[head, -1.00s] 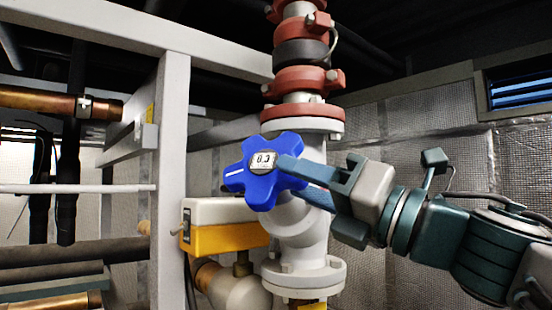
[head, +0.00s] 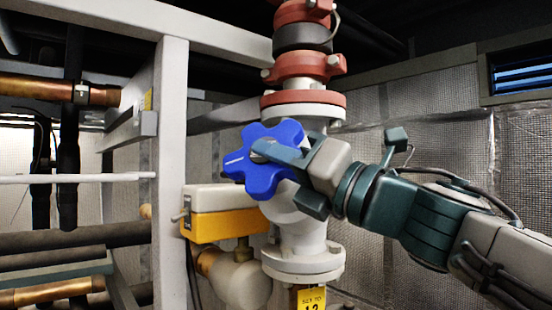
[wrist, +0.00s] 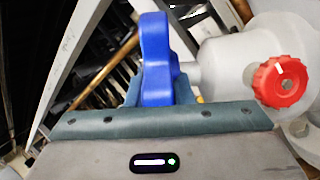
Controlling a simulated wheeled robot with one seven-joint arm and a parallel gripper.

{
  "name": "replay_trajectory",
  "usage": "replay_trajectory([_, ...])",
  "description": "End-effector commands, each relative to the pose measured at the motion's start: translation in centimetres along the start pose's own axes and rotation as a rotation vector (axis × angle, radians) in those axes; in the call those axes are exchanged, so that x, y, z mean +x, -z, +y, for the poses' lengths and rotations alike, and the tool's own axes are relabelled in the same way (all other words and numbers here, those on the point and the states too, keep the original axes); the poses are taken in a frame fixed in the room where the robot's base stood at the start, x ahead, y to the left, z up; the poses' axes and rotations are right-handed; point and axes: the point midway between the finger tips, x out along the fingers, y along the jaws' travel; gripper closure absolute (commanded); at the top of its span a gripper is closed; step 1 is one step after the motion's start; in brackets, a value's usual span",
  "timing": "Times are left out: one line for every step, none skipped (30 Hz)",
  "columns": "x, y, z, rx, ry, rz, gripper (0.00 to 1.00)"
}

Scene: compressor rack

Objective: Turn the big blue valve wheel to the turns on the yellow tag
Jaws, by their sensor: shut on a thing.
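The big blue valve wheel (head: 254,176) has several lobes and a white mark on its left lobe. It sits on the grey valve body (head: 292,216). My gripper (head: 278,158) is shut on the wheel from the right, one finger lying across its face and over the hub. The other fingertip is hidden behind the wheel. The hub display is covered by the finger. In the wrist view the wheel (wrist: 157,62) stands edge-on between my fingers. The yellow tag (head: 311,298) hangs below the valve; it reads "SET TO", with its number cut by the frame edge.
A yellow and white box (head: 215,212) is close to the wheel's lower left. A grey frame post (head: 171,170) stands left of it. A red knob (wrist: 280,83) is right of the wheel in the wrist view. Red couplings (head: 304,68) are above the valve.

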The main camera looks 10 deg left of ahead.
Motion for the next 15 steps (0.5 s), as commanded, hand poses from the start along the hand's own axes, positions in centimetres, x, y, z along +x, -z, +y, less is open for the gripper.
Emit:
replay_trajectory([0.02,-0.07,0.02,0.0,0.001,0.003,1.0])
replay_trajectory([0.03,-0.12,0.03,0.0,0.001,0.006,1.0])
replay_trajectory([0.05,-0.17,0.04,-0.001,0.002,0.013,1.0])
replay_trajectory([0.06,-0.22,0.06,-0.001,0.002,0.019,1.0])
replay_trajectory([0.08,-0.28,0.1,-0.002,0.002,0.026,1.0])
replay_trajectory([0.1,-0.38,0.13,-0.001,0.002,0.038,1.0])
replay_trajectory([0.12,-0.46,0.13,-0.001,0.003,0.049,1.0])
replay_trajectory([0.14,-0.53,0.16,-0.001,0.003,0.062,1.0])
replay_trajectory([0.17,-0.62,0.17,-0.001,0.004,0.081,1.0])
replay_trajectory([0.2,-0.69,0.2,-0.001,0.003,0.097,1.0])
replay_trajectory([0.22,-0.75,0.2,-0.001,0.004,0.115,1.0])
replay_trajectory([0.24,-0.86,0.18,0.0,0.005,0.141,1.0])
replay_trajectory([0.26,-0.91,0.19,-0.001,0.006,0.162,1.0])
replay_trajectory([0.28,-0.95,0.22,-0.001,0.005,0.185,1.0])
replay_trajectory([0.28,-1.03,0.22,0.0,0.005,0.216,1.0])
